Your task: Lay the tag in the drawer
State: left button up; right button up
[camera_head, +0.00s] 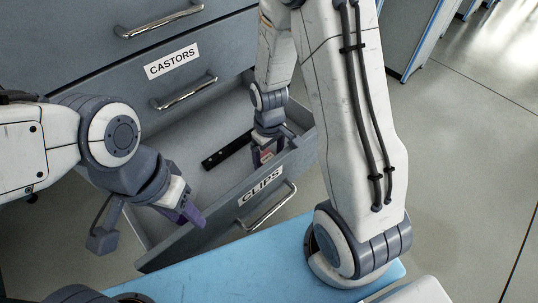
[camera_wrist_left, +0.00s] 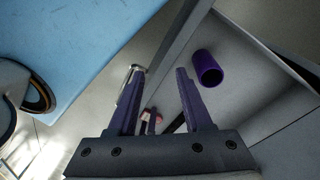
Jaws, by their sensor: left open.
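The open drawer (camera_head: 200,185), labelled CLIPS, is pulled out in the head view. My left gripper (camera_head: 190,212) is at the drawer's near left side wall and front; its purple fingers are apart and empty in the left wrist view (camera_wrist_left: 160,74). My right gripper (camera_head: 268,154) reaches down into the drawer's right end, behind the front panel. A small reddish patch shows at its fingers, and I cannot tell whether it is part of the gripper or a held thing. I cannot make out the tag for certain.
A purple cylinder (camera_wrist_left: 208,68) shows in the drawer in the left wrist view. A black strip (camera_head: 226,150) lies towards the drawer's back. The closed CASTORS drawer (camera_head: 175,70) is above. A blue surface (camera_head: 240,268) lies in front of the drawer.

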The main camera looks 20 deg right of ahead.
notch_tip(320, 180, up, 12)
jog(key=p, duration=0.7)
jog(key=s+a+r+n, duration=0.1)
jog(key=s+a+r, duration=0.5)
jog(key=s, duration=0.2)
jog(key=s+a+r+n+y, duration=0.1)
jog(key=s+a+r+n, duration=0.1)
jog(key=s+a+r, duration=0.4)
jog(key=s+a, duration=0.1)
jog(key=s, duration=0.2)
jog(key=shift+r, duration=0.35)
notch_tip(320, 180, up, 39)
jog(key=p, duration=3.8)
jog(key=shift+f+p, duration=0.2)
jog(key=shift+p, duration=0.15)
